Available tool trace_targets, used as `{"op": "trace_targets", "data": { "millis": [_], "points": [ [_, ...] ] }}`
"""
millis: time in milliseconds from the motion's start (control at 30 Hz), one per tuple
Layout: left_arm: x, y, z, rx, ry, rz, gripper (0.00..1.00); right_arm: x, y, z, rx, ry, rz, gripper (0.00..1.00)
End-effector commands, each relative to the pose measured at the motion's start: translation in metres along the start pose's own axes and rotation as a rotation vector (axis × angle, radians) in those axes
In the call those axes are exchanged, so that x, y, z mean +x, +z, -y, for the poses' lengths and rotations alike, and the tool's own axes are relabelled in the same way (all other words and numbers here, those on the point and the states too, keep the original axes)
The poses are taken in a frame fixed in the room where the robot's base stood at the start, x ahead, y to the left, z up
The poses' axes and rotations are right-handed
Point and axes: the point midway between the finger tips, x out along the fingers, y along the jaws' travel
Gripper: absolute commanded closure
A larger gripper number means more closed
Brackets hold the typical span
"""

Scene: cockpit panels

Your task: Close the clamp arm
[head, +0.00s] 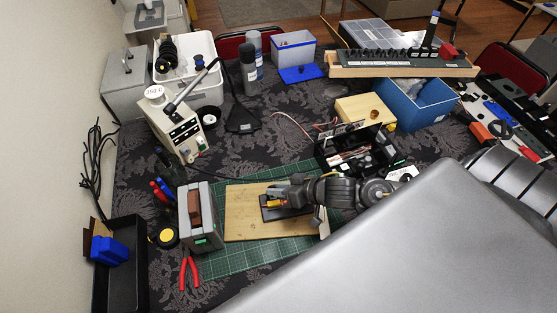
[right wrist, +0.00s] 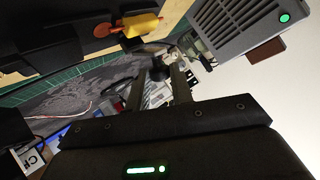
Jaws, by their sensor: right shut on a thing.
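The clamp (head: 285,213) has a dark base and an orange-yellow part. It sits on a wooden board (head: 245,228) near the middle of the head view. In the right wrist view its orange-yellow part (right wrist: 140,25) shows at the top, beside the dark body and clear of my fingers. My right gripper (head: 279,192) reaches in from the right, low over the clamp. In the right wrist view a dark rounded piece (right wrist: 160,70) shows between my fingertips; it looks like part of the clamp arm, though its outline is unclear. My left gripper is not in view.
The board lies on a green cutting mat (head: 225,262). A grey box (head: 200,215) stands close on the left, with red pliers (head: 188,272) below it. An open black case with wires (head: 360,155) stands behind my right arm. Equipment and bins crowd the back.

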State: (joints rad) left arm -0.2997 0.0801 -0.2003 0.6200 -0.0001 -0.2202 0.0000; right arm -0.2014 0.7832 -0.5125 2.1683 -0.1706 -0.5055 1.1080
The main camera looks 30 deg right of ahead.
Motion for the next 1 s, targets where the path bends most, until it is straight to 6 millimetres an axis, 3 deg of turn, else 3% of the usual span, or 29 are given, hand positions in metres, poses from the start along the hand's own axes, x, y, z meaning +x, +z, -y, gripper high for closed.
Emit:
{"op": "trace_targets", "data": {
  "millis": [67, 100, 233, 633, 1000],
  "points": [
    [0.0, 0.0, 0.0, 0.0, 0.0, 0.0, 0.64, 0.0, 0.001, 0.001, 0.0, -0.003, 0.001, 1.0],
    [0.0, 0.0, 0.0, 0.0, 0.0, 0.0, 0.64, 0.0, 0.001, 0.001, 0.0, -0.003, 0.001, 0.73],
    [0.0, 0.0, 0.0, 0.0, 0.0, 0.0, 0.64, 0.0, 0.001, 0.001, 0.0, -0.002, 0.001, 0.56],
    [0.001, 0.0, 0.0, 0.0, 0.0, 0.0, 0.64, -0.008, 0.001, 0.0, -0.001, -0.001, 0.001, 0.55],
    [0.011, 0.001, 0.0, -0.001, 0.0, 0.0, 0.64, -0.078, 0.004, 0.0, -0.001, -0.002, 0.007, 0.55]
  ]
}}
